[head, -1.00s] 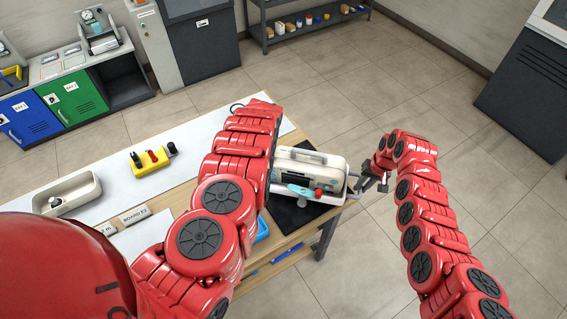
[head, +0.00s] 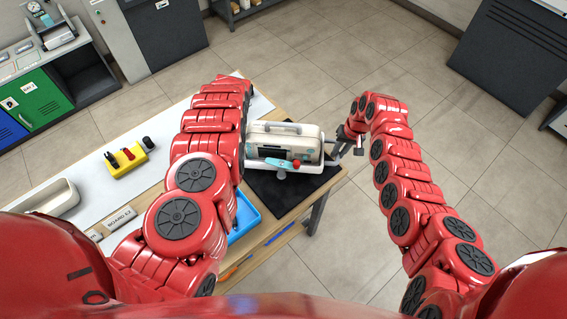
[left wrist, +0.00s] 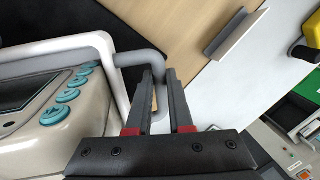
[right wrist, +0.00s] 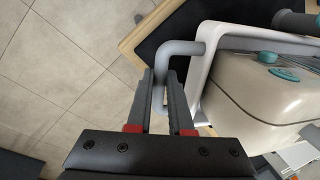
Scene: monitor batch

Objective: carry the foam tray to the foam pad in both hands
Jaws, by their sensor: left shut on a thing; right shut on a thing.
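The foam tray is a pale tray with a white rim (right wrist: 203,80) and grey side handles, and it carries a beige monitor with teal buttons (head: 285,140). The foam pad (head: 292,190) is a black sheet at the table's right end. The tray is over the pad in the head view; whether it touches is unclear. My right gripper (head: 353,140) is shut on the tray's right handle, also seen in the right wrist view (right wrist: 165,95). My left gripper (left wrist: 168,95) is shut on the left handle in the left wrist view; my arm hides it in the head view.
A blue tray (head: 243,218) lies just left of the pad. A yellow box with knobs (head: 128,158), a beige bin (head: 48,200) and board labels (head: 120,218) are further left on the table. Open floor (head: 400,80) lies beyond the table's right edge.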

